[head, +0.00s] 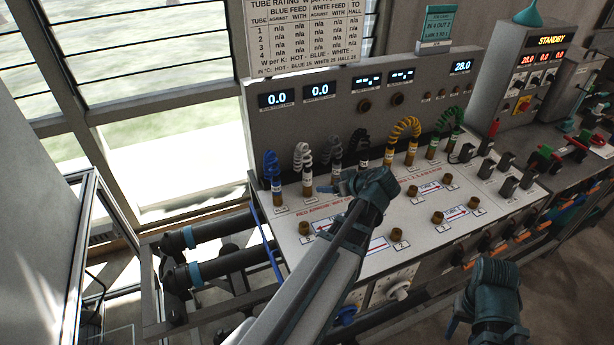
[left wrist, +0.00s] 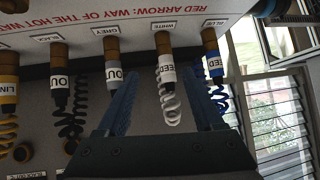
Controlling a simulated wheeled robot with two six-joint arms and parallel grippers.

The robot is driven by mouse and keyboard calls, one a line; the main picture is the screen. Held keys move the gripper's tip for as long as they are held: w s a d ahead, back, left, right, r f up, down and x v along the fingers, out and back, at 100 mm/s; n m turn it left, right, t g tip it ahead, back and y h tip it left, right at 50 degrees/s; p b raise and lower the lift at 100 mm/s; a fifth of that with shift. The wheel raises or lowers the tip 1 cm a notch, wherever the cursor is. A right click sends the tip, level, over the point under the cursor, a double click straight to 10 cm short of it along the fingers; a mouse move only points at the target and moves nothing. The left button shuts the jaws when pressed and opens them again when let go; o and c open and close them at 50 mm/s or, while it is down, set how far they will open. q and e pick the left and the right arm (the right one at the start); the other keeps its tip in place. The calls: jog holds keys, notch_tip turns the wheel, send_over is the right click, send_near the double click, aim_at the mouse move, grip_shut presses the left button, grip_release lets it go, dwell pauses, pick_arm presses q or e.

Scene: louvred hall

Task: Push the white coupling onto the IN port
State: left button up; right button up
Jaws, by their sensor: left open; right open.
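The white coupling (head: 307,182), with a coiled white hose, stands upright on a brass stub in the back row of the panel. In the left wrist view the white coupling (left wrist: 167,82) shows between the spread fingers of my left gripper (left wrist: 163,72), with gaps on both sides. In the head view my left gripper (head: 325,183) is open just right of the coupling. My right gripper (head: 457,316) is open and empty low at the front right. Brass ports (head: 304,228) stand on the white panel top (head: 350,262); I cannot read which is marked IN.
The blue coupling (head: 277,188) stands to the left of the white one, the grey coupling (head: 336,170) to the right. Black, yellow and green hoses follow along the row. A display board (head: 300,125) rises behind. Black valve handles (head: 508,187) stand at the right.

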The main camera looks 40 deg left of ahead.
aim_at(310, 178)
pick_arm(q)
jog(key=shift+n+y, duration=0.4)
jog(key=shift+n, duration=0.2)
jog(key=a+f+b, duration=0.1)
jog(key=a, duration=0.2)
jog(key=w+a+f+b, duration=0.1)
jog(key=a+b, duration=0.1)
jog(key=a, duration=0.1)
jog(key=a+f+b, duration=0.1)
jog(key=a, duration=0.2)
jog(key=shift+w+f+b, duration=0.2)
jog(key=shift+w+b, duration=0.1)
jog(key=shift+b, duration=0.05)
jog(key=shift+b+x, duration=0.5)
jog(key=shift+x, duration=0.55)
jog(key=shift+r, duration=0.1)
grip_shut()
